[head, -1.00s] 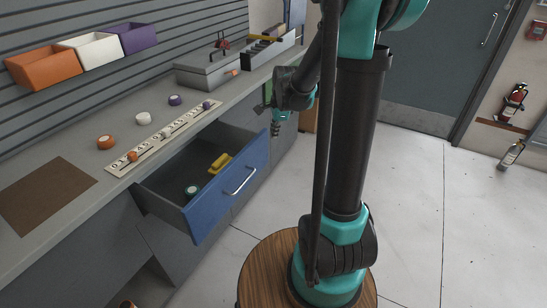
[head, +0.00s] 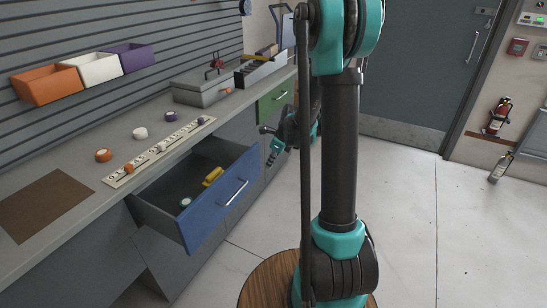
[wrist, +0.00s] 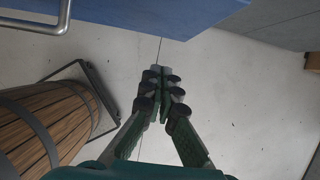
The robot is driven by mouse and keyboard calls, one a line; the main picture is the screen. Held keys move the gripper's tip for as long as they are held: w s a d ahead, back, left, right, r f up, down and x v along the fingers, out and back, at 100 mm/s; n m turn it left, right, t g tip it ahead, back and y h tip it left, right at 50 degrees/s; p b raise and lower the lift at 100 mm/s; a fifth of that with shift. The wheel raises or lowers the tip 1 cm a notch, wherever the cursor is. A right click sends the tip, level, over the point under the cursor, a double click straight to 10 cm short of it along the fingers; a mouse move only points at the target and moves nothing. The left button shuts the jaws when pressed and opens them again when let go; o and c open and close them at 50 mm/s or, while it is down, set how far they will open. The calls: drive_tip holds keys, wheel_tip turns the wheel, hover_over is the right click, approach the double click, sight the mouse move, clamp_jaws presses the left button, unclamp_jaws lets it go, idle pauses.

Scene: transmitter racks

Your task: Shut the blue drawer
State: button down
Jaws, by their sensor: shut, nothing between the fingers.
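The blue drawer (head: 212,212) stands pulled out from under the grey counter in the head view, with a silver bar handle (head: 234,193) on its front. Inside lie a yellow object (head: 212,177) and a small white-and-green round item (head: 186,202). My gripper (head: 271,163) is to the right of the drawer front, apart from it, pointing down. In the wrist view my gripper (wrist: 161,75) is shut and empty above the floor. The drawer's blue front (wrist: 165,12) and its handle (wrist: 35,24) show along the top of that view.
A closed green drawer (head: 273,101) is farther along the counter. The floor (head: 410,220) to the right is clear up to the grey door (head: 417,60).

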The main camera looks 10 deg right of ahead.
sight(255, 172)
drive_tip(key=shift+w+a+f, duration=0.4)
drive_tip(key=shift+w+a, duration=0.1)
drive_tip(key=shift+a, duration=0.15)
drive_tip(key=shift+w+a+f, duration=0.4)
drive_tip(key=shift+w+a, duration=0.15)
drive_tip(key=shift+a, duration=0.15)
drive_tip(key=shift+w+a+f, duration=0.4)
drive_tip(key=shift+w+a, duration=0.1)
drive_tip(key=shift+a, duration=0.15)
drive_tip(key=shift+a, duration=0.1)
drive_tip(key=w+a, duration=0.4)
drive_tip(key=a, duration=0.1)
drive_tip(key=w+a, duration=0.4)
drive_tip(key=a, duration=0.1)
drive_tip(key=w+a, duration=0.4)
drive_tip(key=a, duration=0.1)
drive_tip(key=shift+w+a, duration=0.1)
drive_tip(key=shift+a, duration=0.15)
